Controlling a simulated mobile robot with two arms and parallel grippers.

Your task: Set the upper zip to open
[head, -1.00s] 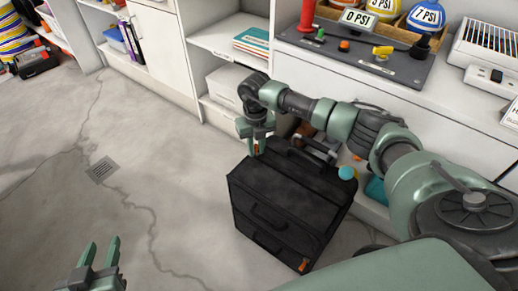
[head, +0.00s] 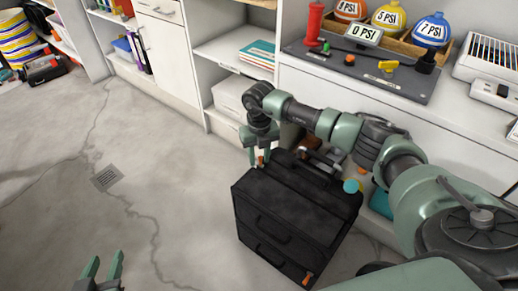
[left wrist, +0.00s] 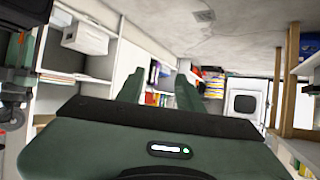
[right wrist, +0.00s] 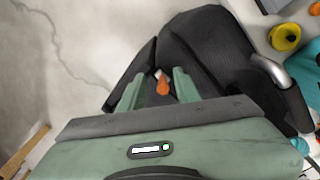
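A black soft case (head: 290,215) with carry handles stands on the floor; it also shows in the right wrist view (right wrist: 212,45). An orange zip pull (head: 261,158) sits at its upper left corner. In the right wrist view this pull (right wrist: 163,86) appears between the fingers of my right gripper (right wrist: 156,90), with a visible gap on both sides. A second orange pull (head: 308,279) is at the lower right front corner. My right gripper (head: 259,153) is open at the upper corner. My left gripper (head: 103,268) is open and empty over bare floor, far left of the case.
White shelving (head: 238,58) stands behind the case. A counter holds a dark panel (head: 365,72) and coloured PSI-labelled domes (head: 390,14). A teal ball (head: 351,186) shows beside the case's right edge. The floor (head: 170,200) left of the case is clear, with a drain (head: 106,178).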

